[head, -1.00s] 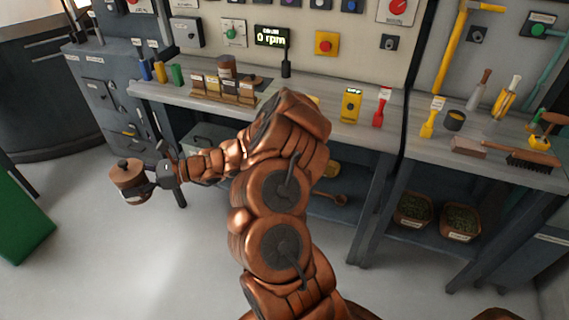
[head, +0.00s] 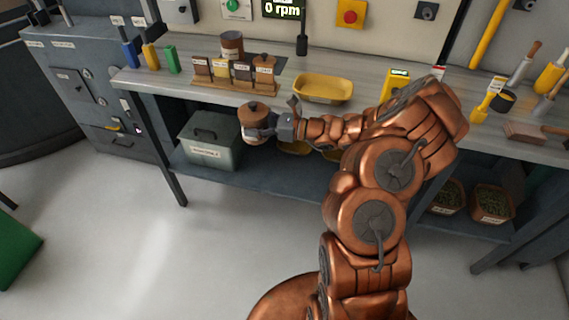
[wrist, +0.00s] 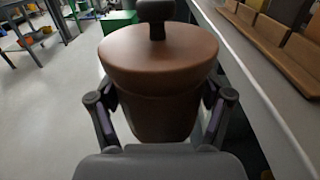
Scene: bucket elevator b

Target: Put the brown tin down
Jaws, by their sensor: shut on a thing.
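The brown tin (head: 254,117) is a round pot with a knobbed lid. It is upright in my gripper (head: 268,133), in front of the workbench's front edge and apart from it. In the wrist view the tin (wrist: 158,70) fills the middle, with the fingers of my gripper (wrist: 160,112) closed on its two sides. The workbench top (head: 350,62) lies behind the tin, with the bench edge to the right in the wrist view.
A grey toolbox (head: 209,140) sits on the lower shelf. Bare bench shows near the tray.

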